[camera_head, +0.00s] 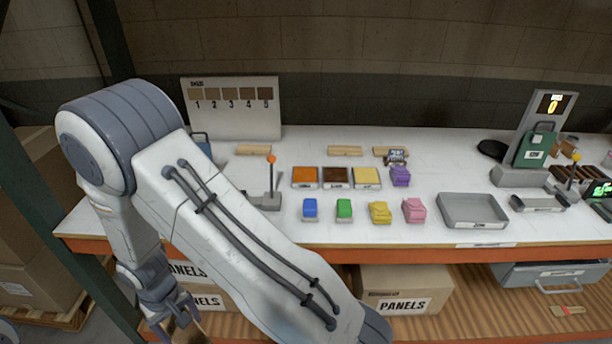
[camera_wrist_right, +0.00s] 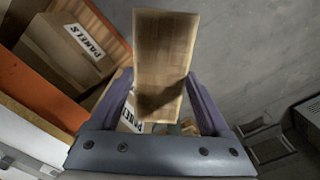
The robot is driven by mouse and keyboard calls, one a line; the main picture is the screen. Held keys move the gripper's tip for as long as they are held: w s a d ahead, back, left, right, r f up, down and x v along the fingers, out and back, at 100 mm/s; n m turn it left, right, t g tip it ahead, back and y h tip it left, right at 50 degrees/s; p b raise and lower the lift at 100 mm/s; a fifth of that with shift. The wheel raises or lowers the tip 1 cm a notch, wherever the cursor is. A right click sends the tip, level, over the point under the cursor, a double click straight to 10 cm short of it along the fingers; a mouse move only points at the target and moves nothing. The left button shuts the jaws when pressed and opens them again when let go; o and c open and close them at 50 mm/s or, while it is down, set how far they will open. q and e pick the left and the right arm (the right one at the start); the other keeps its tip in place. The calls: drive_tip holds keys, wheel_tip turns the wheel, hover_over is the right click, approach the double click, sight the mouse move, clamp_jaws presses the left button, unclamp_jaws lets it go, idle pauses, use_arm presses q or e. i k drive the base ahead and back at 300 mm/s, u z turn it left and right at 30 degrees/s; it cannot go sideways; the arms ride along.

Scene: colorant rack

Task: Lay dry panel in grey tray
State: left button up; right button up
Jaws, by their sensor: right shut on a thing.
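My right gripper (camera_wrist_right: 160,108) is shut on a wooden panel (camera_wrist_right: 165,45) in the right wrist view. The panel is a plain light-brown board, extending up between the purple fingers, with a dark shadow near its lower end. In the head view, an arm bends down at the left to a gripper (camera_head: 182,312) low in front of the shelf, beside the panel boxes; what it holds is hard to make out there. The grey tray (camera_head: 472,222) lies at the right of the white table and looks empty. My left gripper is not in view.
Cartons labelled PANELS (camera_head: 405,285) stand on the lower shelf. Orange, brown and yellow trays (camera_head: 336,187), small coloured containers (camera_head: 380,213) and a lever device (camera_head: 266,200) stand on the table left of the tray.

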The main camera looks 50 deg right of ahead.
sight(470, 214)
drive_tip(key=z, duration=1.75)
